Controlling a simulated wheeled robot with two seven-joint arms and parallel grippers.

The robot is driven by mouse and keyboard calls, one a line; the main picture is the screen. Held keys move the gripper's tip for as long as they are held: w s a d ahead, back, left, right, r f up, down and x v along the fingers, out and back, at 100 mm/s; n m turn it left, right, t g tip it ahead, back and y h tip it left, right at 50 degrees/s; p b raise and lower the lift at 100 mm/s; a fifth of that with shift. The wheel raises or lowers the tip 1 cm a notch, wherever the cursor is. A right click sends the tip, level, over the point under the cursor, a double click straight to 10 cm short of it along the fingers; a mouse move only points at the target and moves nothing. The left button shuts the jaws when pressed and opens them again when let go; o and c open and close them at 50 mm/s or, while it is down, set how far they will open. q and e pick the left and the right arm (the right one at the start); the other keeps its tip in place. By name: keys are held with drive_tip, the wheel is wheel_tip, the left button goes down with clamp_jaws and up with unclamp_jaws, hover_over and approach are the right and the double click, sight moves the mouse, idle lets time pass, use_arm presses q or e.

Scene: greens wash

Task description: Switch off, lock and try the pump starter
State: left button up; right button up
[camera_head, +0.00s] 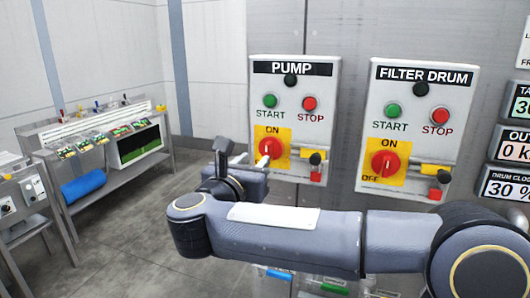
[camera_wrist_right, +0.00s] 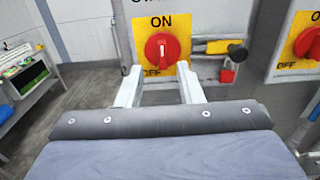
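The PUMP starter box (camera_head: 330,92) has a green START button (camera_head: 270,101), a red STOP button (camera_head: 309,103) and a red rotary switch (camera_head: 270,148) on a yellow ON/OFF plate. In the right wrist view the switch (camera_wrist_right: 162,48) has its grip about upright, towards ON. A yellow bar with a black end (camera_wrist_right: 236,50) sits right of it, with a red padlock (camera_wrist_right: 227,75) below. My right gripper (camera_wrist_right: 160,86) is open and empty, its fingers pointing at the box just below the switch; it also shows in the head view (camera_head: 238,160). My left gripper is out of view.
A similar FILTER DRUM box (camera_head: 460,105) with its own red switch (camera_head: 385,163) is close on the right. Display readouts (camera_head: 515,145) hang at the far right. Benches (camera_head: 100,190) stand at the left, with clear floor (camera_head: 130,250) between.

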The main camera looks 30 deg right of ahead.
sight(266, 149)
drive_tip(key=p+x, duration=0.2)
drive_tip(key=x, duration=0.5)
drive_tip(key=shift+w+d, duration=0.1)
drive_tip(key=shift+d, duration=0.25)
clamp_jaws()
